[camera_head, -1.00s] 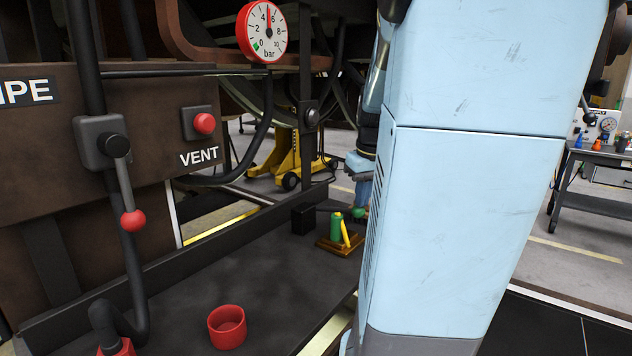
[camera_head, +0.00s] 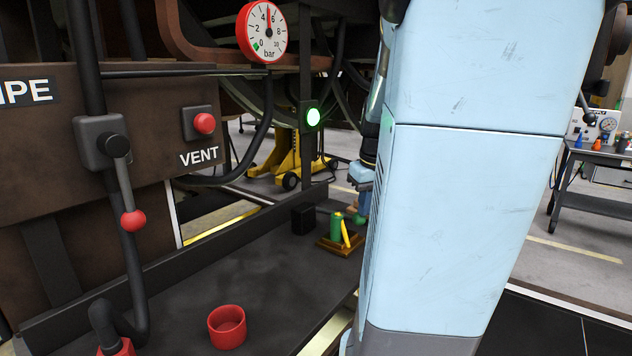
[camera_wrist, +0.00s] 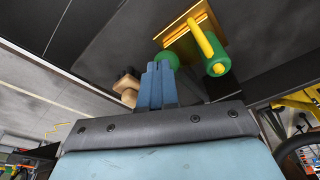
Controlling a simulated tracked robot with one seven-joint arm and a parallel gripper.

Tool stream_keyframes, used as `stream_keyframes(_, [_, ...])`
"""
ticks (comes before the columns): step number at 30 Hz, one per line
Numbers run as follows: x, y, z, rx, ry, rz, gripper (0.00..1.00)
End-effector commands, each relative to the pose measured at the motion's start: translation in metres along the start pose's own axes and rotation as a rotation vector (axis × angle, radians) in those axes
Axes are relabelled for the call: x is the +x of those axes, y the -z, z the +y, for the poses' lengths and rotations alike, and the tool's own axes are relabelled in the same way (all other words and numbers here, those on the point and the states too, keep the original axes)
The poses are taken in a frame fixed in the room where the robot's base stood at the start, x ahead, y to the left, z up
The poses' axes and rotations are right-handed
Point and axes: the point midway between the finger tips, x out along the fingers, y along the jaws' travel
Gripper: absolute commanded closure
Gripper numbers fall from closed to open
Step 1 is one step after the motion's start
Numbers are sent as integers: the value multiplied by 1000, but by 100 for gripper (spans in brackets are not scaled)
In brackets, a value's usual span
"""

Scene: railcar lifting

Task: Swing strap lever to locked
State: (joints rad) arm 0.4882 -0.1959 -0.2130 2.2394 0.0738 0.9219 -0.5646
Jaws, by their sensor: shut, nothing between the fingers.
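A green ball knob (camera_wrist: 168,60), seemingly the strap lever's end, shows just beyond my fingertips in the wrist view. The lever's arm is mostly hidden, so its exact angle cannot be told. Beside the knob a green cylinder (camera_wrist: 217,66) and a yellow bar (camera_wrist: 203,37) stand on a gold base plate (camera_wrist: 182,24). In the head view the green cylinder (camera_head: 336,226) and yellow bar (camera_head: 346,234) are left of my gripper (camera_head: 362,211). My gripper (camera_wrist: 159,68) is shut and empty, close to the knob; contact cannot be told.
A black block (camera_head: 303,219) stands on the dark deck (camera_head: 215,285), with a red cup (camera_head: 227,327) nearer. A red-knobbed lever (camera_head: 133,220) hangs at left. My arm hides the middle right.

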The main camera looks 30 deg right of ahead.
Motion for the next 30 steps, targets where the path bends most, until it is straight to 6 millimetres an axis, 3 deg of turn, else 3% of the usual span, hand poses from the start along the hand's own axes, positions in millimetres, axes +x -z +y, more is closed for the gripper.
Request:
stream_keyframes(8, [4,-3,1,-1,0,0,100])
stream_keyframes(30, [-47,8,1,-1,-1,2,100])
